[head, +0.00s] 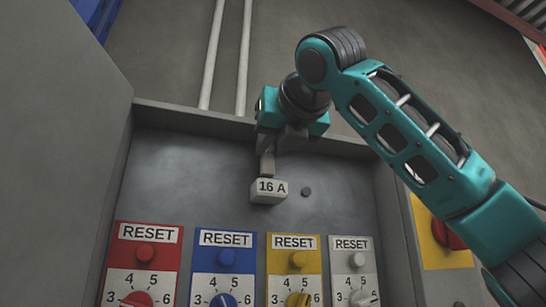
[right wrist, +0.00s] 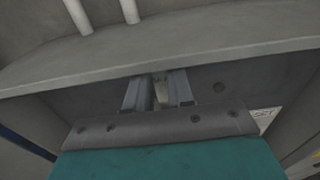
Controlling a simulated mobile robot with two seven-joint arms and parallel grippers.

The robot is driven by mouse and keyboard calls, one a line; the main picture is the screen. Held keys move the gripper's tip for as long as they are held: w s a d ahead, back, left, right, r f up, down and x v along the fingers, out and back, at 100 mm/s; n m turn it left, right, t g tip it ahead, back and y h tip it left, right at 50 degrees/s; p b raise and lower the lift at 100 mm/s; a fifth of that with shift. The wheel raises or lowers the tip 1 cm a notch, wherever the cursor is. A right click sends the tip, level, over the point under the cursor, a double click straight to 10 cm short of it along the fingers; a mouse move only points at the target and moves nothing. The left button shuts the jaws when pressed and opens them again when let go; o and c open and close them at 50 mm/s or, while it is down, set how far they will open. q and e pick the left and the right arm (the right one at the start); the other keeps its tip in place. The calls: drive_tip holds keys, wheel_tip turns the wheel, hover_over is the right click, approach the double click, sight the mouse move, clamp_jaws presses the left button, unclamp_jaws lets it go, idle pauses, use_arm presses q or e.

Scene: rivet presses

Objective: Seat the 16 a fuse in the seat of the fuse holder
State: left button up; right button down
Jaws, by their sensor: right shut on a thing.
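The 16 A fuse (head: 268,191) is a pale block marked "16 A" at the back panel of the grey box, in the middle of the head view. My right gripper (head: 267,164) comes down from above and is shut on the fuse's upper part. In the right wrist view a pale piece of the fuse (right wrist: 161,95) shows between the two fingers of the right gripper (right wrist: 159,92). I cannot make out the fuse holder or its seat, and cannot tell whether the fuse touches the panel. My left gripper is not in view.
A small dark round stud (head: 306,192) sits right of the fuse. Below are red (head: 118,262), blue (head: 201,262), yellow (head: 275,270) and grey (head: 341,270) RESET plates with dials. The box's top edge (head: 190,117) and side walls bound the space. A yellow plate with a red knob (head: 447,235) is outside right.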

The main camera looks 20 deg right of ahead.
drive_tip(key=shift+d+f, duration=0.1)
drive_tip(key=shift+f, duration=1.6)
drive_tip(key=c, duration=1)
unclamp_jaws()
drive_tip(key=shift+s, duration=0.1)
drive_tip(key=shift+s, duration=0.25)
drive_tip(key=b, duration=0.2)
approach(269, 166)
drive_tip(key=s, duration=0.3)
drive_tip(key=shift+s+d+r, duration=0.15)
drive_tip(key=shift+s, duration=0.25)
